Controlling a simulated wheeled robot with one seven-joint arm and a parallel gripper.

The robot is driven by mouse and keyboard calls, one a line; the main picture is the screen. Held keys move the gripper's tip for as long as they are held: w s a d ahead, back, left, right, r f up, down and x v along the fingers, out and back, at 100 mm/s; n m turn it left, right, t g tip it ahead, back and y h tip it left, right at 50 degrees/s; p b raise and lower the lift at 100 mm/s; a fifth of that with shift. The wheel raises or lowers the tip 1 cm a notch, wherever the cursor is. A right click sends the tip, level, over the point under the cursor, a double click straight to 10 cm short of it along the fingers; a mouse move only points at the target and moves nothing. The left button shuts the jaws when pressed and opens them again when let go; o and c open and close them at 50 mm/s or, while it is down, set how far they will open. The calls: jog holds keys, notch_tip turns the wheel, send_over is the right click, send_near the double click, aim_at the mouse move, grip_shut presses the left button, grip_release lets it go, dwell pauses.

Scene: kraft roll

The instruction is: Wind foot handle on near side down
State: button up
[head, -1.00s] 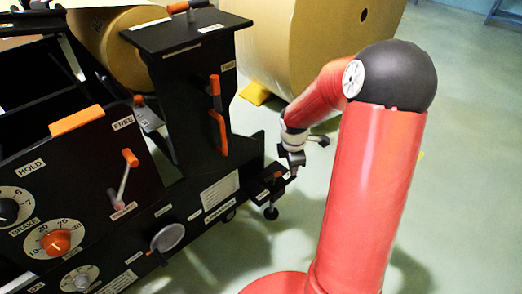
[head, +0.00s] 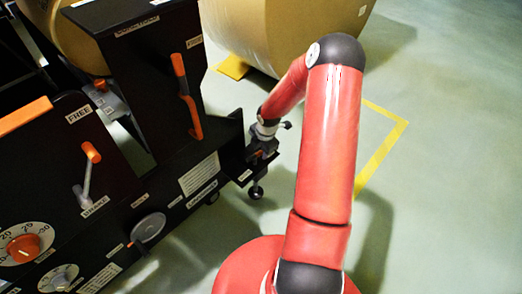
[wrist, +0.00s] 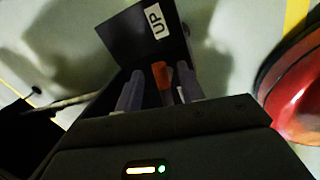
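The foot handle (wrist: 160,80) is a small orange grip, upright between my fingers in the wrist view. In the head view only a bit of orange (head: 260,154) shows under my gripper. My gripper (wrist: 161,90) is open, with its grey fingers on both sides of the handle. A gap shows on the handle's left; contact on the right cannot be told. The near-side foot (head: 257,191) is a black pad on a stem under the bracket at the machine's corner. Its clearance from the floor is unclear. A black plate marked UP (wrist: 155,22) stands beyond the handle.
The black machine (head: 170,180) fills the left, with an orange lever (head: 187,95), a crank with an orange knob (head: 91,152) and a round grey disc (head: 149,228). A large kraft roll (head: 280,35) stands behind. Floor to the right is free, with a yellow line (head: 382,155).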

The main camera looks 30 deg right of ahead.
jog(key=shift+f, duration=0.15)
grip_shut()
dwell(0.4)
